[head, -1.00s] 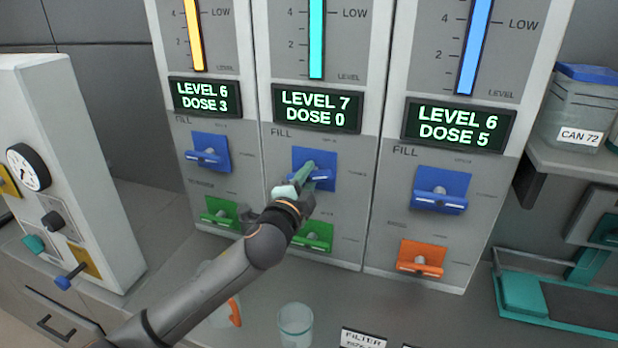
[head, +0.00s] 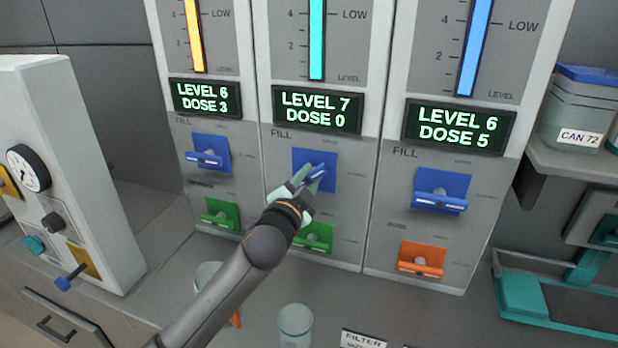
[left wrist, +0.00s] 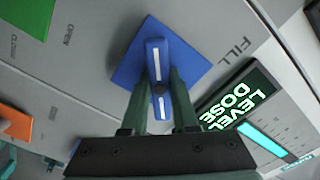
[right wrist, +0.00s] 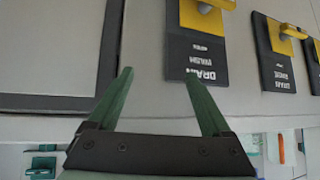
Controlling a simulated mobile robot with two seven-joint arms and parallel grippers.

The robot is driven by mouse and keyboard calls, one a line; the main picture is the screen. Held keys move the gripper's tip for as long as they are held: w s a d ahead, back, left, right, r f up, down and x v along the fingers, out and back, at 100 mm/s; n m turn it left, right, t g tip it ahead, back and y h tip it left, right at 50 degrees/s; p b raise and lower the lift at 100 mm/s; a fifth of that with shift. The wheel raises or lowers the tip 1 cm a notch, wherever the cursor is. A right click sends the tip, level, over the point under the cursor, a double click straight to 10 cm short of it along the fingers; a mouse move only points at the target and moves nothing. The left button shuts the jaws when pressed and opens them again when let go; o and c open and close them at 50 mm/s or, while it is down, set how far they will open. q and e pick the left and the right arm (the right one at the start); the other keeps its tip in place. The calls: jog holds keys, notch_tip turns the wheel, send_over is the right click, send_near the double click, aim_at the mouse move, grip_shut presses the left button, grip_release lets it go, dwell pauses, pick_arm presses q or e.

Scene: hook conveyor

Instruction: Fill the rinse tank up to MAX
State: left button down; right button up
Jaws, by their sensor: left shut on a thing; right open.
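No tank names are visible. My left gripper (head: 308,183) is at the middle column's blue FILL handle. In the left wrist view its fingers are shut on the blue handle (left wrist: 158,75), which slants relative to its blue plate (left wrist: 192,65).
Blue FILL handles sit on the left column (head: 208,158) and right column (head: 438,200). Below are green (head: 218,217) and orange (head: 420,265) handles. A clear cup (head: 295,325) stands on the counter. A dial unit (head: 75,180) is at left; CAN 72 (head: 575,115) is on a right shelf.

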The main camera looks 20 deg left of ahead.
pick_arm(q)
jog(key=c, duration=0.7)
grip_release()
jog(key=shift+s, duration=0.1)
jog(key=s+b, duration=0.1)
jog(key=s, duration=1.1)
jog(key=shift+s+a, duration=0.2)
